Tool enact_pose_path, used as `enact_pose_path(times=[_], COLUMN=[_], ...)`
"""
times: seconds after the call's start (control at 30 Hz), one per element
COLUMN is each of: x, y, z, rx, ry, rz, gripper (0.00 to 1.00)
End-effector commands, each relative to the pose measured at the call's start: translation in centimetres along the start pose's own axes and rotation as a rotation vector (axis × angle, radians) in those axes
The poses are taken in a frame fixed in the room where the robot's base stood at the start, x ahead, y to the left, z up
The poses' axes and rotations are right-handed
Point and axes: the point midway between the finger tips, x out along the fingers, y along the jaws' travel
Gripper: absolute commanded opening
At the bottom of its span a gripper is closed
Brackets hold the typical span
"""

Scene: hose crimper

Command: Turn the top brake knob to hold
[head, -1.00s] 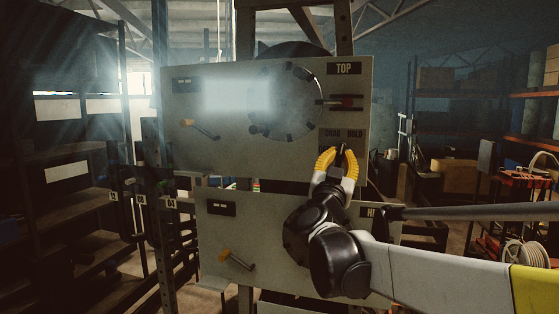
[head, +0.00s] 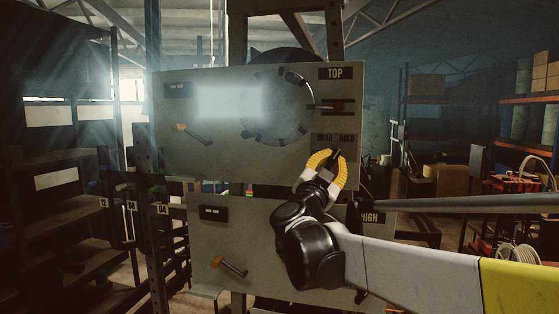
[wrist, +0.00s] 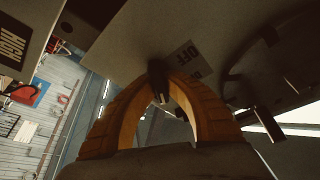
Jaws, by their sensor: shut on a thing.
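My gripper (head: 327,155) is at the lower right of the top panel (head: 205,150), under the dark DRAG and HOLD labels (head: 335,138). Its yellow fingers are shut on the small dark brake knob (wrist: 158,80), which shows between the fingertips in the wrist view. In the head view the knob is mostly hidden by the fingers. A pale OFF label (wrist: 189,57) sits just beside the fingertips in the wrist view. I cannot tell which label the knob points to.
The TOP sign (head: 335,73) and a red-marked lever (head: 335,106) are above my gripper. A round dark-notched wheel (head: 285,105) is left of them. A lower panel (head: 260,235) with an orange-handled lever (head: 229,265) is below. Shelves stand on both sides.

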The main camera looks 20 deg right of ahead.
Motion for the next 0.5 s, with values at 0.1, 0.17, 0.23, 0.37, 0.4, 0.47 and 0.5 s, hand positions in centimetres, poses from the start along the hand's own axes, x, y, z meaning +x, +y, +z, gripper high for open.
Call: enact_pose_path(times=[0.1, 0.17, 0.23, 0.37, 0.4, 0.47, 0.5], x=[0.05, 0.05, 0.05, 0.03, 0.03, 0.02, -0.02], y=[-0.05, -0.06, -0.05, -0.03, -0.03, -0.02, -0.03], z=[-0.01, -0.01, -0.02, -0.01, -0.01, -0.01, -0.01], rx=[0.0, -0.001, -0.001, -0.001, -0.001, -0.001, -0.001], ry=[0.0, 0.0, 0.0, 0.0, 0.0, 0.0, 0.0], rz=[-0.001, -0.001, -0.001, -0.001, -0.001, -0.001, -0.001], gripper=[0.0, 0.21, 0.35, 0.35, 0.35, 0.35, 0.35])
